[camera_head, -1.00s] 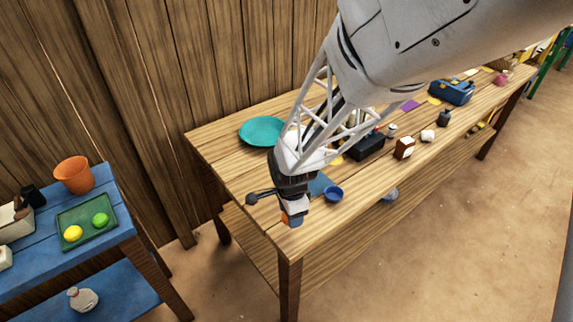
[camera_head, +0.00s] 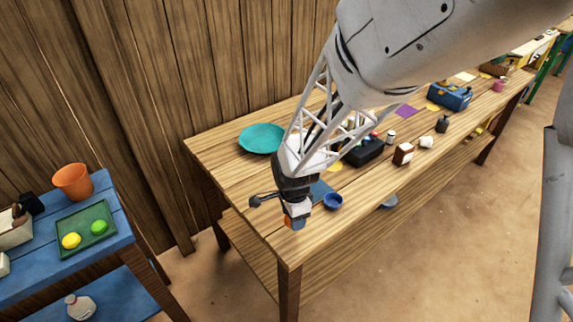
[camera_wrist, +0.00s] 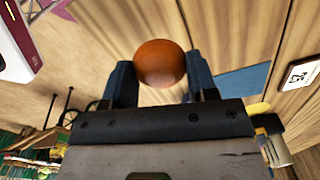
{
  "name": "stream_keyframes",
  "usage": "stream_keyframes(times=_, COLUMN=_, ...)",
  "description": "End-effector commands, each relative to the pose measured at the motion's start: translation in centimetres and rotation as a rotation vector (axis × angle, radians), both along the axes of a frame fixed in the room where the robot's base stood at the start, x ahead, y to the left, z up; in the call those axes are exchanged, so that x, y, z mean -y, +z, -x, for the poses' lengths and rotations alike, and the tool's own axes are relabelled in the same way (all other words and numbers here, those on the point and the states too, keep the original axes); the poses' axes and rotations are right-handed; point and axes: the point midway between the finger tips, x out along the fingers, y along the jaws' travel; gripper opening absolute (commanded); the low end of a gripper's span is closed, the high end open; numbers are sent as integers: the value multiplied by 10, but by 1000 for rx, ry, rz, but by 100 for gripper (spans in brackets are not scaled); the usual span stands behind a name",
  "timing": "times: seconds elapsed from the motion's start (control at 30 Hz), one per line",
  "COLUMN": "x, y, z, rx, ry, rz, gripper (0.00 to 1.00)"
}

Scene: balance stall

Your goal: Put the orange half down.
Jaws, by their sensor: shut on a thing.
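The orange half (camera_wrist: 160,62) is between the two dark fingers of my gripper (camera_wrist: 160,80) in the wrist view. Its rounded orange side faces the camera, and its cut face is hidden. In the head view, my gripper (camera_head: 296,216) is over the near left part of the wooden table (camera_head: 222,160), shut on the orange half, of which a small orange patch (camera_head: 291,223) shows. Whether the orange half touches the tabletop cannot be told.
A teal plate (camera_head: 260,139) lies farther back. A black box (camera_head: 366,153) and a brown-and-white block (camera_head: 403,154) stand to the right. The table's left end is clear.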

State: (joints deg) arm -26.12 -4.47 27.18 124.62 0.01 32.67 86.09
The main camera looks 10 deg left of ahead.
Motion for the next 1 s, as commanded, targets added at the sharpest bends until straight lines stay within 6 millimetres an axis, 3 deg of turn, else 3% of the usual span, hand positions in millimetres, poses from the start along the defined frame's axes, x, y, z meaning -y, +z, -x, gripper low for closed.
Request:
stream_keyframes(times=0.8, x=-48, y=-11, z=-101, rx=0, ry=0, rz=0, gripper=30)
stream_keyframes(times=1.0, x=-56, y=-12, z=-118, rx=1, ry=0, rz=-1, gripper=30)
